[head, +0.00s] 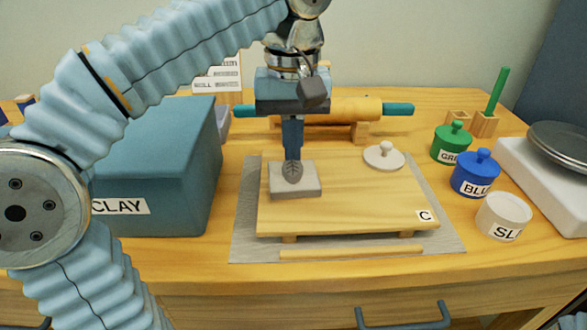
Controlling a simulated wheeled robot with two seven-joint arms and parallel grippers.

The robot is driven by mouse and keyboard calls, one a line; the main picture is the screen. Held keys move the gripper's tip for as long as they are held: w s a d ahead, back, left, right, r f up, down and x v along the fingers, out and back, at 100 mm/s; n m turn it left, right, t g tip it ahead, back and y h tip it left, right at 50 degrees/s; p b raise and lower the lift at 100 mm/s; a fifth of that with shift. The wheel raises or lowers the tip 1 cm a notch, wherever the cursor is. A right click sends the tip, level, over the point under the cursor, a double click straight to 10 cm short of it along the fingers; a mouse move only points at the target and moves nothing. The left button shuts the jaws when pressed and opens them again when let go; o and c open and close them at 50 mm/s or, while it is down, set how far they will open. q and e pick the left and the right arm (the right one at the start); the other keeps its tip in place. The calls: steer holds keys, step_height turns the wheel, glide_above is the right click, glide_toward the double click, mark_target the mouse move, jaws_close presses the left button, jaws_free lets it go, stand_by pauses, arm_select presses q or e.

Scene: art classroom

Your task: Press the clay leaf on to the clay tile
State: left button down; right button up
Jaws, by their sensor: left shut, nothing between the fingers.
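The clay tile (309,190) is a grey slab lying flat near the left end of the wooden board (350,208). The clay leaf (292,174) is darker grey with veins and lies on top of the tile, its tip toward me. My left gripper (292,152) points straight down over the leaf's far end, its fingers shut with nothing between them. The fingertips meet the leaf's far edge in the picture; I cannot tell whether they touch it or hover just above.
A blue-grey CLAY box (180,175) stands left of the board. A rolling pin (350,108) rests on a stand behind. Green (451,143), blue (475,174) and white (503,215) pots stand at right.

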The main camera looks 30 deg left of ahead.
mark_target(293, 166)
arm_select(q)
steer(key=shift+f, duration=0.2)
stand_by(0.4)
steer(key=shift+f+b, duration=0.6)
steer(key=shift+f, duration=0.05)
steer(key=shift+r+p, duration=0.35)
step_height(293, 166, up, 6)
steer(key=p, duration=0.6)
steer(key=shift+r, duration=1.2)
